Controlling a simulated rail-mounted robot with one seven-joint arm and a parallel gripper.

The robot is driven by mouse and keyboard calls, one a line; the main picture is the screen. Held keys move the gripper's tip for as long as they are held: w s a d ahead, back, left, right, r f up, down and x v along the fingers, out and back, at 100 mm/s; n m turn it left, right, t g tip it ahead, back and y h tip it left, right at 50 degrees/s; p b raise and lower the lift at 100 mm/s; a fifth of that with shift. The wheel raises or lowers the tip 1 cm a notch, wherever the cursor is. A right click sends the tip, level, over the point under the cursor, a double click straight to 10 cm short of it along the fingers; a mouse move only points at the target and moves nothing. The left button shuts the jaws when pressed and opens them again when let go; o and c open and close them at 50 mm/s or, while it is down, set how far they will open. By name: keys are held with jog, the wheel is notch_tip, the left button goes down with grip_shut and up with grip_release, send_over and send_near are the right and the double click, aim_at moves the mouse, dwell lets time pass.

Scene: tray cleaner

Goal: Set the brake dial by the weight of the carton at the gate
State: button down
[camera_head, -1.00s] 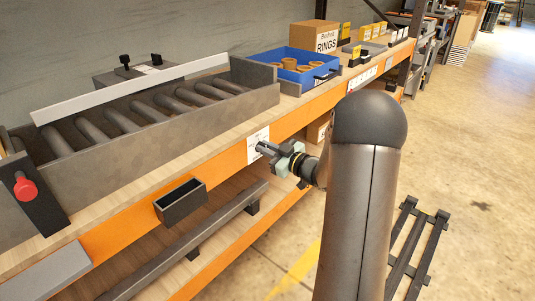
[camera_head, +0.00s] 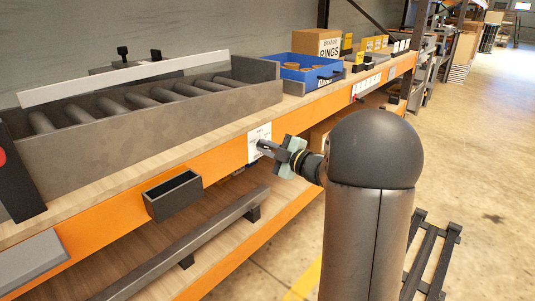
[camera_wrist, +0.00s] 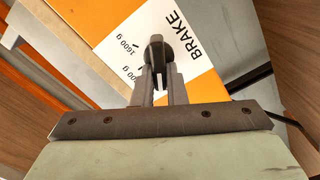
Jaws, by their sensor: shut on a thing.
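The brake dial (camera_wrist: 156,48) is a small dark knob in front of a white label (camera_wrist: 135,45) that reads "BRAKE" with gram marks, one of them 1600 g. My gripper (camera_wrist: 160,72) is shut on the knob in the wrist view. In the head view my gripper (camera_head: 264,147) is at the white label (camera_head: 259,132) on the orange front rail, and its fingers hide the dial. Most of the scale marks are hidden or out of frame. I see no carton on the visible rollers (camera_head: 135,102).
A grey-walled roller conveyor (camera_head: 150,125) stands on the shelf, with a white bar along its back. A blue bin (camera_head: 305,74) and a "RINGS" box (camera_head: 317,42) stand farther right. A black open box (camera_head: 173,195) hangs on the rail. A dark rack (camera_head: 432,255) is on the floor.

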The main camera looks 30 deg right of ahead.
jog(key=shift+f, duration=0.1)
dwell(0.3)
jog(key=c, duration=1.5)
grip_release()
jog(key=shift+o, duration=0.2)
jog(key=p+v, duration=0.3)
jog(key=v, duration=1.4)
jog(key=shift+s+p, duration=0.3)
jog(key=shift+p, duration=0.05)
